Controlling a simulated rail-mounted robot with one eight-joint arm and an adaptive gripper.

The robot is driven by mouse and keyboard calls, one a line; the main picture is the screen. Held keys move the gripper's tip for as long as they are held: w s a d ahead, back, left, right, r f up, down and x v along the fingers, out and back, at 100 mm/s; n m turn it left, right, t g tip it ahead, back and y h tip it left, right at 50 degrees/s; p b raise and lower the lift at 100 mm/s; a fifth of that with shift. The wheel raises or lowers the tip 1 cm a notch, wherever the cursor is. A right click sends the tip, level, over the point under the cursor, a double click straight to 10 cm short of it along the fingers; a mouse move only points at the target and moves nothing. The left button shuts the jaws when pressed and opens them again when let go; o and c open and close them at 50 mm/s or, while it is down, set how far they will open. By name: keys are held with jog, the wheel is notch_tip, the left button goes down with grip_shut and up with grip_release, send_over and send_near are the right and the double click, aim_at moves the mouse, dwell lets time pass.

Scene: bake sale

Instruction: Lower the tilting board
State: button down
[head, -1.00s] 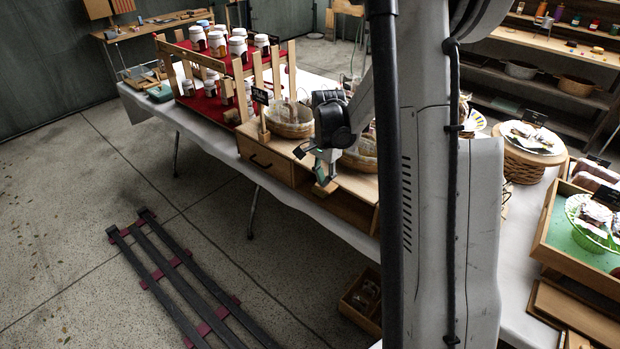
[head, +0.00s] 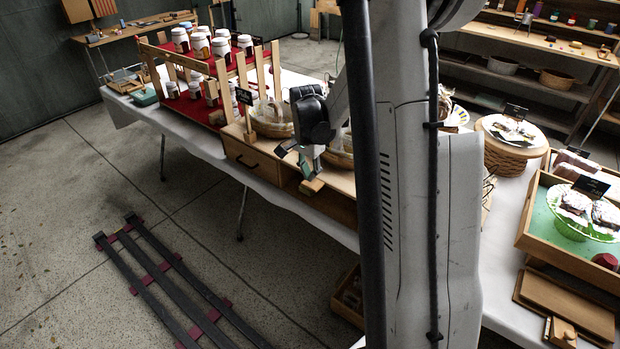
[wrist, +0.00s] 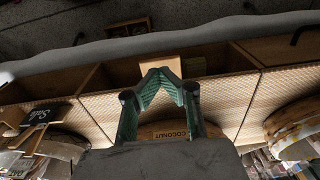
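A long wooden display board (head: 340,178) carries baskets on the white-covered table and looks slightly tilted; in the wrist view its woven-looking surface (wrist: 235,100) spans the picture. A small pale wooden block (head: 312,187) sits at its front edge, and it also shows in the wrist view (wrist: 182,66). My gripper (head: 300,165) points down at this block. In the wrist view the green-padded fingertips (wrist: 160,74) meet just in front of the block, with nothing visible between them. I cannot tell whether they touch it.
A basket labelled coconut (wrist: 165,131) lies behind the fingers, and a sale sign (wrist: 42,118) stands at left. Below the board are a drawer (head: 250,160) and an open compartment. A red tiered jar stand (head: 200,85) is further left. Floor rails (head: 165,270) lie in front.

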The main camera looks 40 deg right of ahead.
notch_tip(320, 180, up, 10)
jog(key=shift+r, duration=0.15)
dwell(0.5)
jog(key=s+a+r+n+t, duration=0.2)
jog(key=s+a+r+n, duration=0.2)
jog(key=a, duration=0.3)
jog(key=s+a+r+n+t, duration=0.1)
jog(key=s+a+r+n, duration=0.25)
jog(key=a, duration=0.35)
jog(key=s+a+n+t, duration=0.3)
jog(key=s+a+n, duration=0.4)
jog(key=s+a, duration=0.4)
jog(key=shift+s+r+n+t+y, duration=0.3)
jog(key=shift+s+n+t, duration=0.05)
jog(key=shift+s+t, duration=0.1)
